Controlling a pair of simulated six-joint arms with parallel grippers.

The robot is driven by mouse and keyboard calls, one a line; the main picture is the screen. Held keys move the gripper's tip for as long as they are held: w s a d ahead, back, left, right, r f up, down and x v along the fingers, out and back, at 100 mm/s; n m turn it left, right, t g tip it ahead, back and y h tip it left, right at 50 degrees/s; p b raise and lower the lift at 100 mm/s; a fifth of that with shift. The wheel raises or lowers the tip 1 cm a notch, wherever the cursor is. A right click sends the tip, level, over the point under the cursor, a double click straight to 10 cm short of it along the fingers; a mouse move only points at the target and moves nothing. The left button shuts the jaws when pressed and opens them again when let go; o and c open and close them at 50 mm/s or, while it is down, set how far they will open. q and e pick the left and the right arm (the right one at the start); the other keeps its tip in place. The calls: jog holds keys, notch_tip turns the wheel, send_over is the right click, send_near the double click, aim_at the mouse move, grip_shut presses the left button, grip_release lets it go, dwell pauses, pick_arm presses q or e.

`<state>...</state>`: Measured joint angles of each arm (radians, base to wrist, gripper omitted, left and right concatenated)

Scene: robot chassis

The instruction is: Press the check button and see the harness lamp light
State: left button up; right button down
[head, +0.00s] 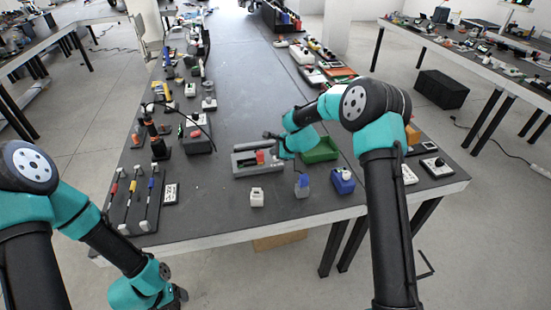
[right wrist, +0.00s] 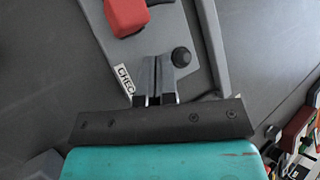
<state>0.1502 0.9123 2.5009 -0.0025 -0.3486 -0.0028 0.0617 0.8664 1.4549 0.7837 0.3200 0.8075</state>
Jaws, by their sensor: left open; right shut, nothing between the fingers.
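The grey chassis (head: 246,168) sits near the table's front, with a red block (head: 260,157) on it; the red block also shows in the right wrist view (right wrist: 125,14). A round black button (right wrist: 181,57) is on the grey surface, near a white label (right wrist: 124,80) reading "CHEC", partly covered. My right gripper (right wrist: 154,62) is shut and empty, its tips just left of the button; contact cannot be told. In the head view the right gripper (head: 268,135) is above the chassis's far side. My left gripper (head: 181,295) is open, low at the front left. I cannot make out a lit lamp.
A green tray (head: 320,152) is right of the chassis. A white block (head: 257,197), a grey-blue piece (head: 302,187) and a blue box (head: 343,182) stand in front. The middle back of the table is clear.

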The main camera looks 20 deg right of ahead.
jog(key=shift+f, duration=0.3)
jog(key=shift+f, duration=0.45)
dwell(0.8)
dwell(0.4)
jog(key=shift+r, duration=0.9)
jog(key=shift+r, duration=2.5)
